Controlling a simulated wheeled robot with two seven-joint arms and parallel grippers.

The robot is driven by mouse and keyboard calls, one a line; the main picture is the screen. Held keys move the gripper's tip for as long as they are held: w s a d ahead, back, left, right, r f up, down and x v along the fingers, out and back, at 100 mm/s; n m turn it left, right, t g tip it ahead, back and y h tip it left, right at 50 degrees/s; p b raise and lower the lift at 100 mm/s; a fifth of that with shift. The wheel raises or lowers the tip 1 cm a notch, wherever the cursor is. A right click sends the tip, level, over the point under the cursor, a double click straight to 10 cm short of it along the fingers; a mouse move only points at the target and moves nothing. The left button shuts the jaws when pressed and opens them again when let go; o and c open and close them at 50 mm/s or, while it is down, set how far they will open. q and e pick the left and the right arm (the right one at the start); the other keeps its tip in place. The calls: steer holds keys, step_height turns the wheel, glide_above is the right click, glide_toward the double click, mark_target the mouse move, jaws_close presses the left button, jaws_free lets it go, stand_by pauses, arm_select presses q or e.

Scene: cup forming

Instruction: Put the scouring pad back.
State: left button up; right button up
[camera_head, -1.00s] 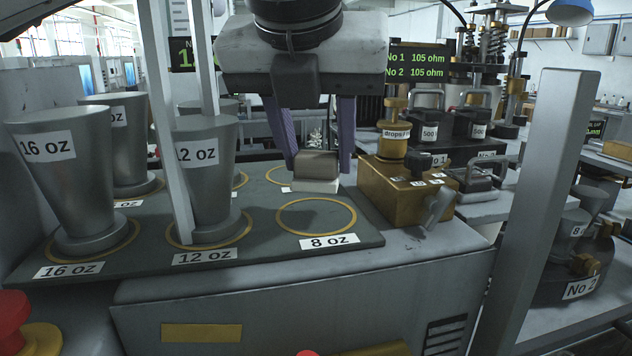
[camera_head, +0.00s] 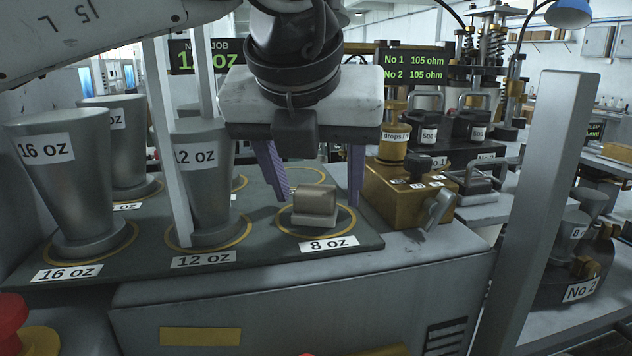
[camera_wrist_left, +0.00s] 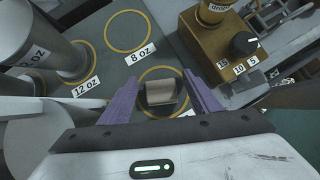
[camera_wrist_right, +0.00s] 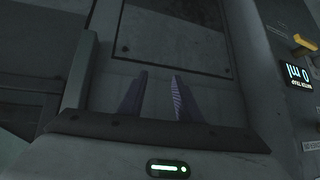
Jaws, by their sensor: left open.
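The scouring pad (camera_head: 314,204), a small brownish block on a pale base, sits inside the front gold ring marked 8 oz on the dark cup board (camera_head: 265,245). My left gripper (camera_head: 319,200) is open above it, one finger on each side of the pad. In the left wrist view the pad (camera_wrist_left: 161,92) lies between the spread purple fingers, with a gap on both sides. My right gripper (camera_wrist_right: 160,75) shows only in its own wrist view; its fingers are apart with nothing between them, facing a grey panel.
Grey cups marked 16 oz (camera_head: 75,180) and 12 oz (camera_head: 207,185) stand left of the pad. A brass box with a knob (camera_head: 400,195) is close on the right. A grey post (camera_head: 545,200) rises farther right. The back 8 oz ring (camera_wrist_left: 128,30) is empty.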

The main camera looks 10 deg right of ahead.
arm_select(q)
steer(key=v, duration=1.2)
steer(key=shift+b, duration=0.4)
steer(key=shift+d+r, duration=0.1)
